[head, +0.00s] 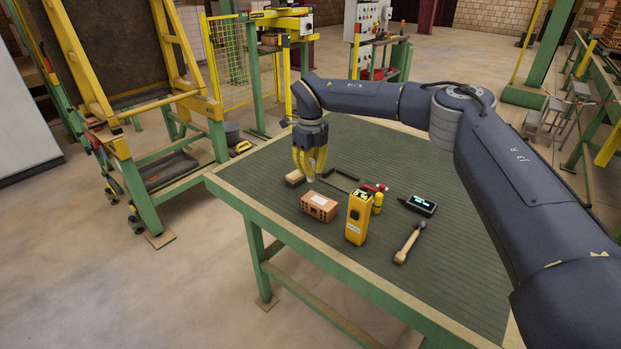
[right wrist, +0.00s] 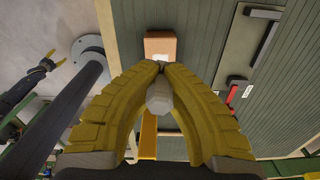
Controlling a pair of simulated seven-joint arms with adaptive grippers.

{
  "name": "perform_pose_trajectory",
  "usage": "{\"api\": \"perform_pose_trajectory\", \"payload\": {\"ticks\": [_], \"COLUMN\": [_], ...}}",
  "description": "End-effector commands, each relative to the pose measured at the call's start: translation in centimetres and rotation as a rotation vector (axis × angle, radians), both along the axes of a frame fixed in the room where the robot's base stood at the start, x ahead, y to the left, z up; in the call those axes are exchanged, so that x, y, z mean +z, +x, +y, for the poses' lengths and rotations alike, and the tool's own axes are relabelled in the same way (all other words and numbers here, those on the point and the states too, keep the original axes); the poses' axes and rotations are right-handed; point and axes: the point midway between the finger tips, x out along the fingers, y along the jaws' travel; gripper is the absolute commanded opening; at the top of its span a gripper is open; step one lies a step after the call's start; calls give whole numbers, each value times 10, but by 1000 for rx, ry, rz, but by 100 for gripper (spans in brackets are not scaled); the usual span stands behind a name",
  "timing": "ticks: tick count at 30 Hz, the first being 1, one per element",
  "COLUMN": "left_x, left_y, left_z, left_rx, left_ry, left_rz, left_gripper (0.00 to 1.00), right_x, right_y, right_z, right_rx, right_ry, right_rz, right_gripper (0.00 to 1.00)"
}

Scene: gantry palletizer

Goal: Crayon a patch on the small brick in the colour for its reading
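The small orange-brown brick (head: 318,209) lies on the green ribbed table top, with a white label on its upper face. It also shows in the right wrist view (right wrist: 160,41), beyond the fingertips. My right gripper (head: 311,176) hangs above the table, behind and slightly left of the brick, apart from it. Its yellow fingers are closed around a whitish stick, seemingly a crayon (right wrist: 158,96). A yellow handheld meter (head: 355,222) stands upright right of the brick; its lit green digits are too small to read. My left gripper (right wrist: 52,61) shows small in the right wrist view, fingers apart.
A wooden block (head: 294,179) lies near my right gripper. A small yellow bottle (head: 378,203), a red-and-black item (head: 375,187), a dark display unit (head: 422,205) and a wooden-handled tool (head: 407,245) lie to the right. The table's front right is clear.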

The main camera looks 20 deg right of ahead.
Motion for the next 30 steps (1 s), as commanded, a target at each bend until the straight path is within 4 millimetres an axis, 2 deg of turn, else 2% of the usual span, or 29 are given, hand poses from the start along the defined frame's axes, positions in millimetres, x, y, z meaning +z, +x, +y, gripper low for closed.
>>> {"api": "perform_pose_trajectory", "payload": {"ticks": [7, 25, 30], "left_x": [0, 0, 0], "left_y": [0, 0, -3], "left_z": [0, 0, -1], "left_rx": [0, 1, 1], "left_ry": [0, 0, -1], "left_rz": [0, 0, 3], "left_gripper": [64, 64, 64], "right_x": [19, 23, 41], "right_y": [0, 0, 5], "right_z": [-1, -1, -2], "right_rx": [-2, -1, -3], "right_ry": [0, 1, 0], "right_rz": [1, 0, 0], "right_gripper": [0, 0, 0]}}
